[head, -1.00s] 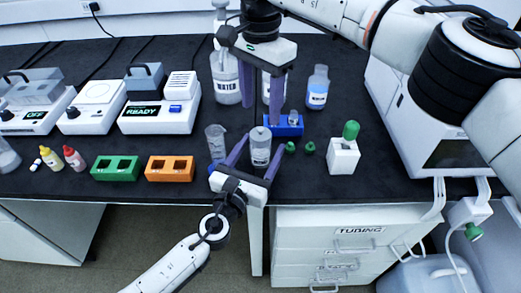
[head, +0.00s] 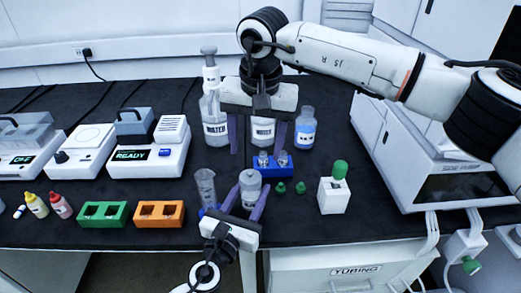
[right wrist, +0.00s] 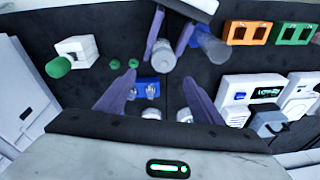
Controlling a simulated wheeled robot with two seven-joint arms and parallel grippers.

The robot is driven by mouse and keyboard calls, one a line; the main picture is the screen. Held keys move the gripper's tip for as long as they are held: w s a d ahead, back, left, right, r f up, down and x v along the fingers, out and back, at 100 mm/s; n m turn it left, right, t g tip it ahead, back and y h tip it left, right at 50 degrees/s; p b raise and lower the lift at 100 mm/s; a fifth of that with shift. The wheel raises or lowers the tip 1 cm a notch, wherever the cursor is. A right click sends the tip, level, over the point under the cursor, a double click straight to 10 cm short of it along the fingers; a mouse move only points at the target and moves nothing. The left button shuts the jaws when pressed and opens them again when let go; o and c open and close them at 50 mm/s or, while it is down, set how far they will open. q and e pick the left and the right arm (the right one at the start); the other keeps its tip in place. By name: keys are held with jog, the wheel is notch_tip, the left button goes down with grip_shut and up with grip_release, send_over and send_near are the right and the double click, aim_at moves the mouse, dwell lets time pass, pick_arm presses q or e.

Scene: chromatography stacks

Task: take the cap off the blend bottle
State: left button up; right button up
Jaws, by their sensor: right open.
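A clear capped bottle (head: 250,190) stands upright near the front of the bench; its label is unreadable, so I cannot tell if it is the blend bottle. My left gripper (head: 249,197) reaches in from the front with its purple fingers on both sides of this bottle; whether they touch it is unclear. In the right wrist view the bottle (right wrist: 162,53) shows from above between those fingers. My right gripper (head: 256,148) is open, pointing down and empty, behind the bottle. In its own view, the blue rack (right wrist: 148,84) with small vials lies between its fingers.
Beside the bottle is a clear cylinder (head: 205,187). Behind are the blue rack (head: 286,165), two water bottles (head: 214,132) (head: 263,141) and a blue-liquid bottle (head: 306,132). Two green caps (head: 281,188) (head: 300,188) lie right, before a white box (head: 333,197).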

aim_at(251, 173)
jog(key=s+d+r+n+t+y, duration=0.1)
jog(key=s+r+n+t, duration=0.1)
jog(key=s+n, duration=0.35)
jog(key=shift+n, duration=0.95)
jog(key=x, duration=0.4)
jog(key=w+x, duration=0.1)
jog(key=x, duration=0.7)
jog(key=shift+w+a+r, duration=0.2)
jog(key=shift+w+a, duration=0.05)
jog(key=shift+w, duration=0.1)
jog(key=c, duration=1.2)
jog(key=shift+r, duration=0.1)
jog(key=shift+r, duration=0.1)
jog(key=shift+r, duration=1)
